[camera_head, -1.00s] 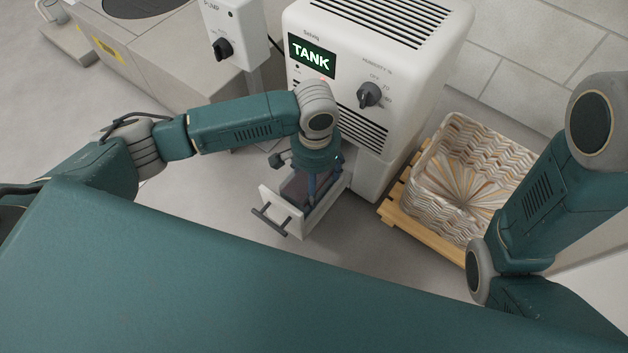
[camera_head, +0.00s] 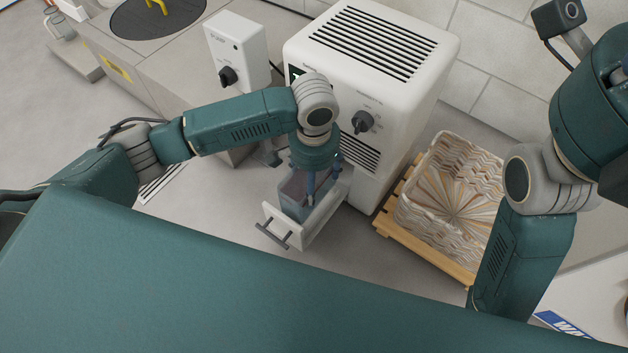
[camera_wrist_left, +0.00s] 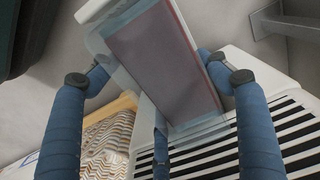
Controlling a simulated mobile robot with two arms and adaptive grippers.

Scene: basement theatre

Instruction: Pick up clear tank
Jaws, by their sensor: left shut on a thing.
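The clear tank (camera_head: 290,207) is a see-through bluish box in the pulled-out white drawer (camera_head: 316,228) at the foot of the white dehumidifier. My left gripper (camera_head: 311,192) reaches down over it and is shut on it. In the left wrist view the tank (camera_wrist_left: 160,65) sits between the blue fingers of my left gripper (camera_wrist_left: 150,75), its large face reddish inside. I cannot tell whether its bottom touches the drawer. The right arm is at the right side; its gripper is out of view.
The white dehumidifier (camera_head: 400,55) stands behind the drawer. To its right a woven basket (camera_head: 455,190) sits on a wooden pallet (camera_head: 420,243). A pump control box (camera_head: 238,45) and a stone-coloured block (camera_head: 165,70) are at the upper left.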

